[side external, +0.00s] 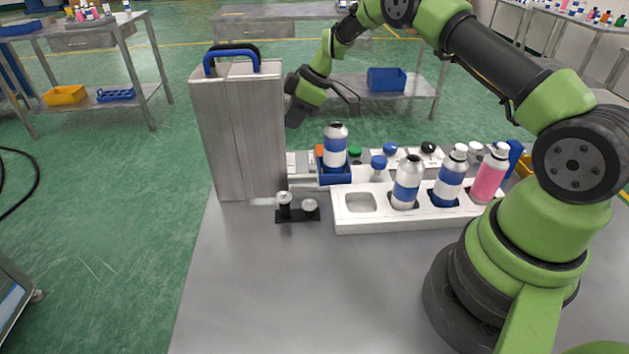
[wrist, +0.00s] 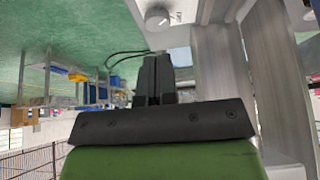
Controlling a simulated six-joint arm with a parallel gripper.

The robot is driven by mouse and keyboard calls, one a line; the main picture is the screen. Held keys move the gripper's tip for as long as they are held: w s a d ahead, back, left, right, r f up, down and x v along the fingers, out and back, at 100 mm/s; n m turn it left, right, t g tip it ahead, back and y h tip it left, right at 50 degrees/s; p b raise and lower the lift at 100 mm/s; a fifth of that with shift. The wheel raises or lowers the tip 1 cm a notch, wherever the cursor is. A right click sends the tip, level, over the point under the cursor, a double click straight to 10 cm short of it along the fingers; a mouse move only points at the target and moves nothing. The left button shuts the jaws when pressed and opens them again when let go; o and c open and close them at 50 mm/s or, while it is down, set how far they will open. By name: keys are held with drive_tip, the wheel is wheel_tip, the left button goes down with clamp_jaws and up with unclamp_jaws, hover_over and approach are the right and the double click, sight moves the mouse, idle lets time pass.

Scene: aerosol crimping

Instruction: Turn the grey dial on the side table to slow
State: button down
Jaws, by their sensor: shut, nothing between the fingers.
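A round light-grey knob (wrist: 157,17) shows at the top of the wrist view, just beyond my fingertips; it looks like the dial, but I cannot read any marks on it. My gripper (wrist: 154,62) is shut and empty, its two black fingers side by side and pointing towards the knob. A small gap seems to lie between them, though contact is hard to judge. In the side external view my gripper (side external: 295,112) is beside the tall grey machine (side external: 240,130), partly hidden by it. The dial cannot be made out in that view.
A black plate with two pale knobs (side external: 310,205) sits in front of the machine. A white rack (side external: 350,222) holds several bottles. A blue holder (side external: 336,177) carries a blue-and-white can (side external: 335,148). The front of the table (side external: 300,290) is clear.

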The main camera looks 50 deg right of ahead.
sight(291, 159)
drive_tip(key=shift+f, duration=3.7)
drive_tip(key=shift+f, duration=0.15)
drive_tip(key=shift+s+d, duration=0.25)
drive_tip(key=shift+d, duration=0.05)
drive_tip(key=shift+w+d+r, duration=0.1)
drive_tip(key=shift+r, duration=3.05)
